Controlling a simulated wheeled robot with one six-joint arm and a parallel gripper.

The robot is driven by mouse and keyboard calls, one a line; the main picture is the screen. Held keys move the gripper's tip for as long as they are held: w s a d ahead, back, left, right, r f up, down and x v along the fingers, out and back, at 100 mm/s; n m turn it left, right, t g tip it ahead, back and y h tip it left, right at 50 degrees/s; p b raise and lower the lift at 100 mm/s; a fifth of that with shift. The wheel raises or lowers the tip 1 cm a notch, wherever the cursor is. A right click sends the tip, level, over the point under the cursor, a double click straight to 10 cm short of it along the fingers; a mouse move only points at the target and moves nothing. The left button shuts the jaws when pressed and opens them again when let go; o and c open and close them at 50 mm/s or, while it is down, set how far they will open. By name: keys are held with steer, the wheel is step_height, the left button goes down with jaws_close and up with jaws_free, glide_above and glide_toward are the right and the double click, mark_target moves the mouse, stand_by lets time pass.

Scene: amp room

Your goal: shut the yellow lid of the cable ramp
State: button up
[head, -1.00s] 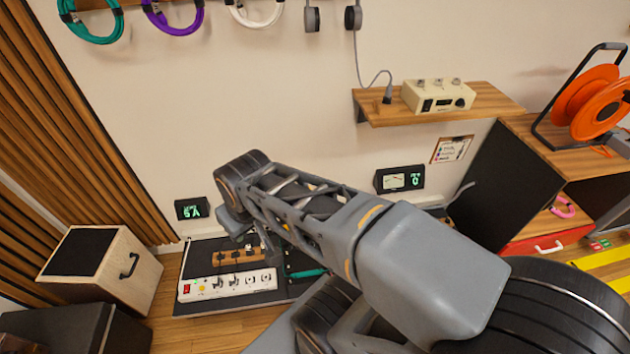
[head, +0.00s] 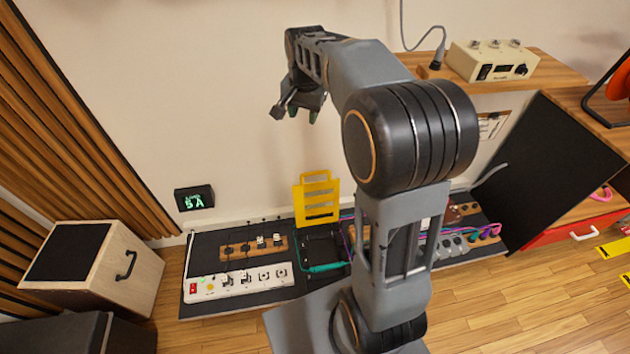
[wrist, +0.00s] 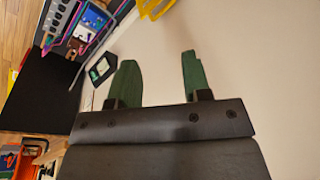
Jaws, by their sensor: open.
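The yellow lid (head: 317,199) of the cable ramp stands upright against the wall in the head view, raised at the back of the black ramp base (head: 322,247). Cables, one teal and one pink, lie at the open base. My gripper (head: 303,112) is above the lid, near the wall, and apart from it. In the wrist view my gripper (wrist: 158,78) shows two green fingertips spread apart with nothing between them. A yellow piece (wrist: 240,5), seemingly the lid, shows at the top edge there. My arm hides part of the board right of the ramp.
A white power strip (head: 238,285) lies left of the ramp. A wooden box (head: 97,268) stands further left. A wooden shelf (head: 555,72) bears a cream device (head: 490,60). A black panel (head: 550,170) stands at right. Wood floor is clear in front.

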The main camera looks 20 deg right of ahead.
steer(key=w+d+f+m+g+b, duration=0.1)
steer(key=w+d+f+m+b, duration=0.3)
steer(key=w+f, duration=0.45)
steer(key=w+d+f+m+g+b, duration=0.1)
steer(key=w+d+f+m+b, duration=0.35)
steer(key=f, duration=0.65)
steer(key=w+f+m+b, duration=0.1)
steer(key=f+b, duration=0.1)
steer(key=f, duration=0.5)
steer(key=w+d+f+m+b, duration=0.1)
steer(key=f+b, duration=0.2)
steer(key=f, duration=0.5)
steer(key=w+f+m+b, duration=0.1)
steer(key=w+f+b, duration=0.1)
steer(key=f, duration=0.5)
steer(key=shift+w+d+f, duration=0.1)
steer(key=shift+d+f, duration=0.25)
steer(key=shift+d, duration=0.05)
steer(key=shift+f+b, duration=0.35)
steer(key=shift+f, duration=0.55)
jaws_close()
